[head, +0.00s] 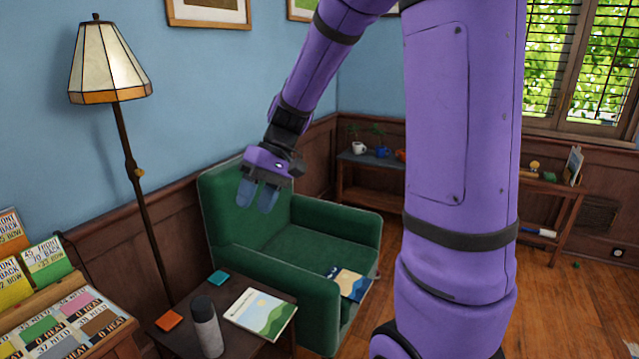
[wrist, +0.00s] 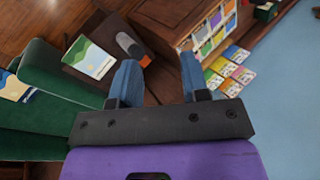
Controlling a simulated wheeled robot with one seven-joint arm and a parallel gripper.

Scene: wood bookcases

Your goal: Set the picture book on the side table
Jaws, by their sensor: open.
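A picture book with a sun and green hills on its cover (head: 260,313) lies flat on the dark side table (head: 226,294). It also shows in the wrist view (wrist: 90,58). A second, dark blue book with yellow and white (head: 349,284) lies at the front of the green armchair (head: 300,250), and shows at the left edge of the wrist view (wrist: 14,88). My gripper (head: 257,197) is open and empty, in the air in front of the armchair's back, apart from both books. Its blue fingers (wrist: 158,68) hold nothing.
The side table also bears a grey bottle (head: 206,327), an orange coaster (head: 169,320) and a teal coaster (head: 218,278). A floor lamp (head: 130,160) stands behind it. A rack of cards (head: 110,349) is at the lower left. A low shelf (head: 372,160) stands behind.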

